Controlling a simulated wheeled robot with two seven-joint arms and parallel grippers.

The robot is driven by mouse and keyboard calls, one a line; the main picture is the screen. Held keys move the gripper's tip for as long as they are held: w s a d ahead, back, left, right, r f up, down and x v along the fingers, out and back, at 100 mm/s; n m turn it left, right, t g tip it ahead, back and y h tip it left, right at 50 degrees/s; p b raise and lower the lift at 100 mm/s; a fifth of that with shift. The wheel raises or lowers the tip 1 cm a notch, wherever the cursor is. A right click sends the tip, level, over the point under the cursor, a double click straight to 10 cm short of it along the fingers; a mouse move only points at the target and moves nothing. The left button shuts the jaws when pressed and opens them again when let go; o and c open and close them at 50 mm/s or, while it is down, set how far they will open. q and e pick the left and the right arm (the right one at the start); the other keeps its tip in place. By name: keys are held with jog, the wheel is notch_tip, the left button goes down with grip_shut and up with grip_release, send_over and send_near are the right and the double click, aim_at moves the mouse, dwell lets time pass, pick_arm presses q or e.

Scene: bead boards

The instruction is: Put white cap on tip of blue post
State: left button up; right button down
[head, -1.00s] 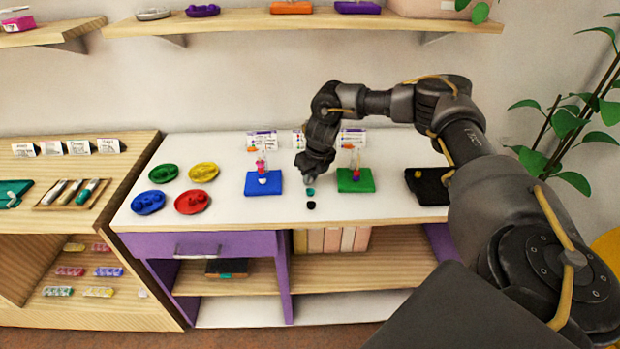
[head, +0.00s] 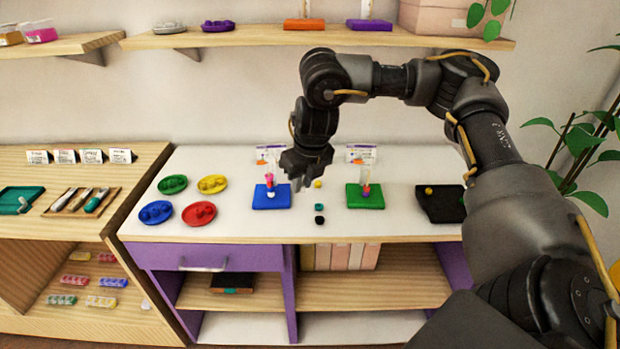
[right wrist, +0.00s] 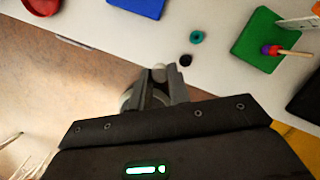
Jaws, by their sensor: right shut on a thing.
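My right gripper (head: 297,186) hangs over the white tabletop, just right of the blue board (head: 258,203). In the right wrist view its fingers (right wrist: 158,82) are shut on a small whitish piece, which looks like the white cap (right wrist: 158,71). The blue board's post (head: 270,181) stands upright with pink-red and white beads on it; its upper part is pale and small in view. In the right wrist view only an edge of the blue board (right wrist: 140,6) shows, and its post is out of frame. My left gripper is not in view.
Teal (head: 319,207), black (head: 320,220) and yellow (head: 318,184) beads lie between the blue board and the green board (head: 365,201), which carries its own beaded post. A black tray (head: 430,210) is at right. Several coloured dishes, including a red one (head: 199,213), are at left.

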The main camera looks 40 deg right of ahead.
jog(key=s+a+m+g, duration=0.3)
jog(key=a+m, duration=0.3)
jog(key=m, duration=1.1)
jog(key=s+a+f+m+g, duration=0.1)
jog(key=s+a+m+g, duration=0.2)
jog(key=m, duration=1.5)
jog(key=s+a, duration=0.3)
jog(key=a, duration=0.1)
jog(key=shift+s+f, duration=0.3)
